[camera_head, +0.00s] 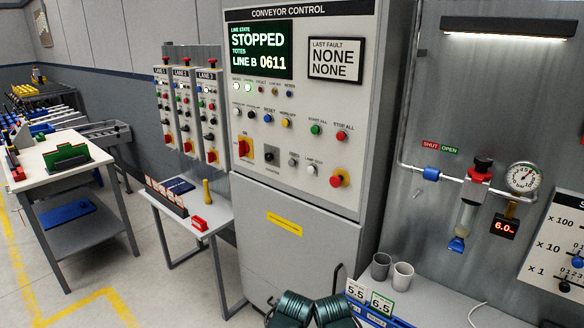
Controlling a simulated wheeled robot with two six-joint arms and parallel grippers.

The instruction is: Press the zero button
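I cannot pick out a button that reads as zero; the small labels are too fine to read. The conveyor control cabinet (300,180) stands in the middle, with rows of small buttons, among them a blue one (268,118), a yellow one (286,123), a green one (315,130) and a red one (341,135). At the right, a red digital display (504,226) reads about 6.0 below a round pressure gauge (522,177).
A low bench with two cups (402,275) and cards marked 5.5 and 6.5 (381,303) runs along the lower right. A dial board (550,245) is at the right edge. A small table (215,216) stands left of the cabinet. Open floor lies at the lower left.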

